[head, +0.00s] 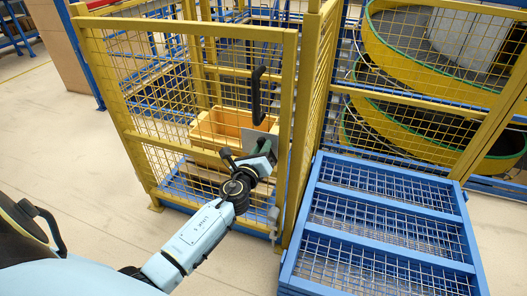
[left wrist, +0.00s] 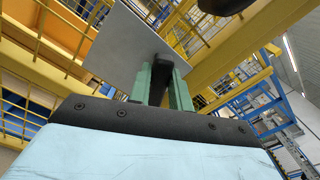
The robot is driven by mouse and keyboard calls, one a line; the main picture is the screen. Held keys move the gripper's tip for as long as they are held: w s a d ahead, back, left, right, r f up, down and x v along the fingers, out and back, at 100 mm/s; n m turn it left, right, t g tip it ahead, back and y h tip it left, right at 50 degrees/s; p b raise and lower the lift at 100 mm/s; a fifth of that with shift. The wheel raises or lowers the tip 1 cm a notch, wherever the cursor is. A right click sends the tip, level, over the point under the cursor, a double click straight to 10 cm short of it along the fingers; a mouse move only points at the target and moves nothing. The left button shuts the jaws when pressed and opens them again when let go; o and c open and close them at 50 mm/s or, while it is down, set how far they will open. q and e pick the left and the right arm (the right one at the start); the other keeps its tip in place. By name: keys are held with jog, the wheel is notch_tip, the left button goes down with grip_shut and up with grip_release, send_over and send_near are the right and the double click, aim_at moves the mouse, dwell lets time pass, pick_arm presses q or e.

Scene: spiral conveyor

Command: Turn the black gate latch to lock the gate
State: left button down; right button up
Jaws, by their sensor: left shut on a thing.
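The yellow mesh gate (head: 290,95) stands upright in front of a yellow cage. A black handle (head: 257,95) rises near its right edge, above a flat grey plate (head: 262,137). The plate also shows in the left wrist view (left wrist: 122,45). My left gripper (head: 265,150) is at the plate, just below the handle. Its green fingers (left wrist: 163,82) are shut on a dark piece beside the plate, which looks like the black gate latch; the fingers hide most of it. A black rounded part (left wrist: 222,5) is cut off at the top of that view. My right gripper is not in view.
A blue frame with mesh panels (head: 385,185) lies right of the gate. The yellow and green spiral conveyor (head: 400,50) stands behind a fence. Floor at the left is clear.

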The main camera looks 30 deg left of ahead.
pick_arm(q)
jog(key=shift+s+a+f+n+b, duration=0.15)
jog(key=shift+f+n+b, duration=0.25)
jog(key=shift+n, duration=1.65)
jog(key=shift+w+a+f+n+b, duration=0.1)
jog(key=shift+a+f+n+b, duration=0.35)
jog(key=shift+n, duration=1.55)
jog(key=shift+s+a+f+n+b, duration=0.1)
jog(key=shift+f+n+b, duration=0.3)
jog(key=shift+n, duration=1.65)
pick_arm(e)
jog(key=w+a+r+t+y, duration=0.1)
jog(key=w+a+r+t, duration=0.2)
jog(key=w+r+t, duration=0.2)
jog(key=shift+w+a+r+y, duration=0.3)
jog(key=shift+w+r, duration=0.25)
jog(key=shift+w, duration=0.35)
pick_arm(q)
jog(key=shift+r, duration=0.1)
jog(key=shift+d, duration=0.1)
jog(key=c, duration=1.3)
grip_release()
